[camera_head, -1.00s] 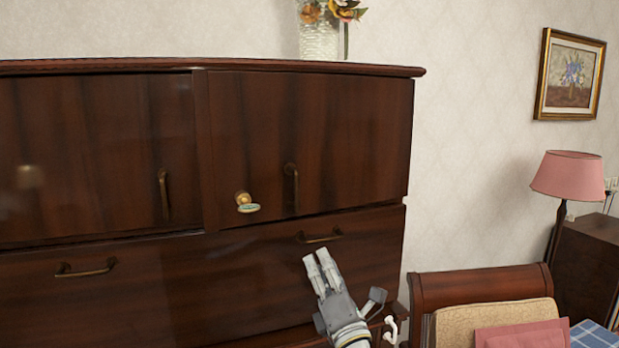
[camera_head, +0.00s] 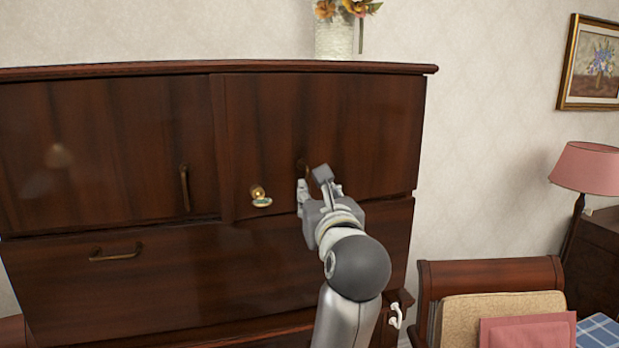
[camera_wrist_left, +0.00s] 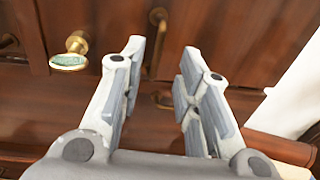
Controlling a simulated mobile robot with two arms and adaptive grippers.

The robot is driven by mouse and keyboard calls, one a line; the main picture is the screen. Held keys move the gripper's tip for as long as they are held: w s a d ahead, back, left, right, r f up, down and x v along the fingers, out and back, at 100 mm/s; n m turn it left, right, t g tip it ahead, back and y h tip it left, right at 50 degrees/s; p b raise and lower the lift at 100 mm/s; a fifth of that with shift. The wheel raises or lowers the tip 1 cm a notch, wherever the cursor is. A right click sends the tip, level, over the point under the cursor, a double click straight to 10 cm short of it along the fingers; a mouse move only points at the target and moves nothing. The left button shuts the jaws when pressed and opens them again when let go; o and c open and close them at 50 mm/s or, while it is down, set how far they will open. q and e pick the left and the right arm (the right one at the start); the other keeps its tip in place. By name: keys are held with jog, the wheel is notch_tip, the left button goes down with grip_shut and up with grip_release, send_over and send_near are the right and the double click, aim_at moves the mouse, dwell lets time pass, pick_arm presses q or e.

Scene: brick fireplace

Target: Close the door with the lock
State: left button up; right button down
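The dark wooden door with the lock (camera_head: 370,120) is the upper right door of the cabinet. I cannot tell whether it is fully flush. Its brass lock, with a key and green tag (camera_head: 260,196), is near the door's lower left; it also shows in the left wrist view (camera_wrist_left: 76,45). The door's brass handle (camera_head: 301,165) is right of the lock, partly hidden by my gripper; it shows beyond the fingers in the left wrist view (camera_wrist_left: 156,50). My left gripper (camera_head: 314,186) is open and empty, in front of the door just below this handle. My right gripper is not in view.
A left upper door (camera_head: 100,150) and a wide lower panel with a brass handle (camera_head: 116,253) adjoin it. A vase with flowers (camera_head: 333,38) stands on top. A chair (camera_head: 490,273) with cushions and a pink lamp (camera_head: 586,167) are at the right.

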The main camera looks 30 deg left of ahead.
aim_at(308, 183)
pick_arm(q)
jog(key=p+x, duration=0.2)
jog(key=x, duration=0.5)
jog(key=shift+a+p, duration=0.15)
jog(key=shift+p, duration=0.15)
jog(key=shift+w+a+f, duration=0.1)
jog(key=shift+w+a, duration=0.2)
jog(key=shift+w, duration=0.05)
jog(key=shift+c, duration=0.3)
grip_shut()
